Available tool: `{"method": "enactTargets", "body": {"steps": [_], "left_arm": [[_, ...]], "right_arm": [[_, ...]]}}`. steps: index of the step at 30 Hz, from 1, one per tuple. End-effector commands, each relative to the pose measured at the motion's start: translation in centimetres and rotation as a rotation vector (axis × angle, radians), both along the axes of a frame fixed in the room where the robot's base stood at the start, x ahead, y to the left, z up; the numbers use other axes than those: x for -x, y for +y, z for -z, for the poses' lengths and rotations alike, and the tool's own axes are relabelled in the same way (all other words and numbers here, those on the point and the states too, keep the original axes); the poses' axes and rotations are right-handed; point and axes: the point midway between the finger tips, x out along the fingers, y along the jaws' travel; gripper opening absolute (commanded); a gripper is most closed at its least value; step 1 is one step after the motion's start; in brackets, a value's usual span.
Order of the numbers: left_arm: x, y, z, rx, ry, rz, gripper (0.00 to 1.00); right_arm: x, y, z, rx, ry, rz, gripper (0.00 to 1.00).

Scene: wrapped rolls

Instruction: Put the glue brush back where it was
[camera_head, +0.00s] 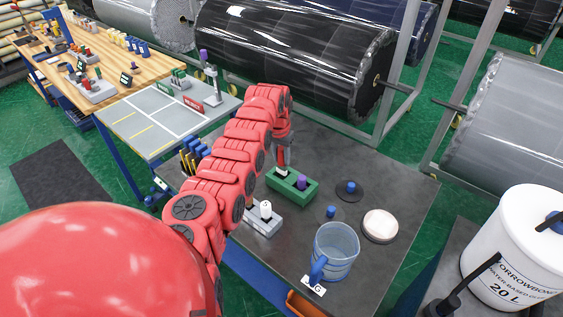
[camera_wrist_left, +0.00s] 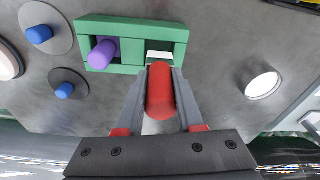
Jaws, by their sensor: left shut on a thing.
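My left gripper (camera_head: 283,163) is over the green block (camera_head: 298,192) on the dark table. In the left wrist view its fingers (camera_wrist_left: 160,80) are shut on a red-handled tool, which looks like the glue brush (camera_wrist_left: 160,97). A pale part of the brush is at the empty-looking slot of the green block (camera_wrist_left: 130,69); I cannot tell whether it is inside the slot or above it. A purple-topped tool (camera_wrist_left: 102,54) stands in the other slot. My right gripper is not in view.
A blue jug (camera_head: 336,249) and a pale round dish (camera_head: 380,225) stand to the right, with blue-knobbed lids (camera_head: 350,189) nearby. A grey block (camera_head: 263,223) holding a white-topped item is at the front left. A white bucket (camera_head: 515,240) is far right.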

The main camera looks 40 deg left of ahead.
Motion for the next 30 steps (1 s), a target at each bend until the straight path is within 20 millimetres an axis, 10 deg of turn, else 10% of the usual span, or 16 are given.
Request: {"method": "enactTargets", "body": {"steps": [20,21,26,30], "left_arm": [[0.0,0.0,4.2,-0.001,-0.002,0.000,0.00],[0.0,0.0,4.3,-0.001,-0.003,0.000,0.38],[0.0,0.0,4.1,-0.001,-0.003,0.000,0.66],[0.0,0.0,4.1,-0.001,-0.002,0.000,0.66]], "right_arm": [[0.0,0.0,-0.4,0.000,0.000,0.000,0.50],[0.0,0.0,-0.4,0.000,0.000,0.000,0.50],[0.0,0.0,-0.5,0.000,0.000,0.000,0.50],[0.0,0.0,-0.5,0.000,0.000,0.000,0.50]]}}
